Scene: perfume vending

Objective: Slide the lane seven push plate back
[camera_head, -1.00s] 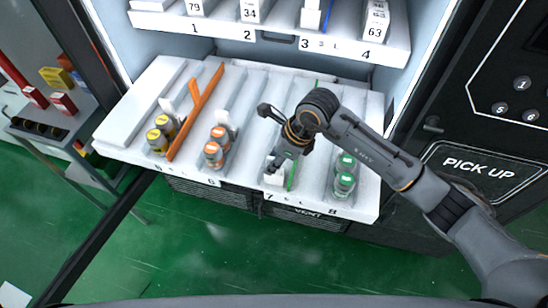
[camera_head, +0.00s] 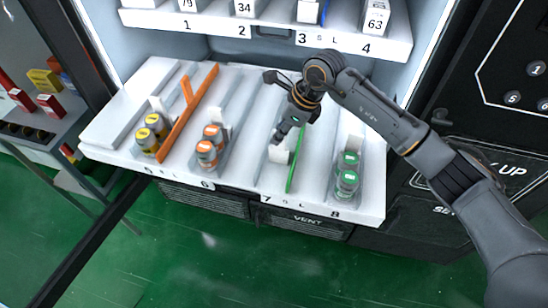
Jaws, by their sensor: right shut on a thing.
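The lane seven push plate (camera_head: 279,153) is a small white upright piece. It stands in lane seven, a short way back from the shelf's front edge, left of a green divider (camera_head: 295,163). My right gripper (camera_head: 281,138) comes down from behind and above and is shut on the plate; its fingertips are partly hidden. The "7" label (camera_head: 266,199) is on the front edge below. No bottles show in lane seven in front of the plate. My left gripper is not in view.
The pulled-out white shelf (camera_head: 105,142) has yellow-capped bottles (camera_head: 152,132) in lane five, orange-capped bottles (camera_head: 209,147) in lane six and green-capped bottles (camera_head: 347,177) in lane eight. An orange divider (camera_head: 190,112) stands at left. The upper shelf (camera_head: 270,47) overhangs behind.

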